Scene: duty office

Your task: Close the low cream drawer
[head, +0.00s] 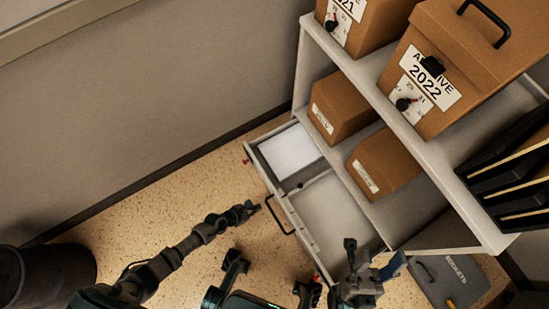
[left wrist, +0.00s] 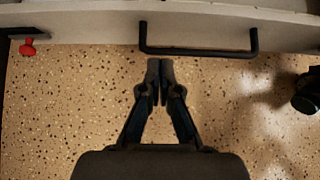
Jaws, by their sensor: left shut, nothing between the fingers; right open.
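The low cream drawer (head: 340,216) stands pulled out from the bottom of the shelf unit in the head view. It has two compartments, and a white sheet-like item (head: 290,150) lies in the far one. Its black bar handle (head: 281,217) is on the front, and the handle also shows in the left wrist view (left wrist: 198,53). My left gripper (head: 253,208) is shut and empty, its fingertips (left wrist: 160,64) just short of the handle's left part in the left wrist view; contact is not clear. My right gripper (head: 374,257) is open beside the drawer's near end.
Brown boxes stand on the shelves above, one labelled 2022 (head: 440,75). Black folders (head: 515,175) stand at the right. A grey case (head: 448,280) lies on the floor. A small red part (left wrist: 28,47) sits at the drawer's front corner. Speckled floor (head: 200,185) is clear left of the drawer.

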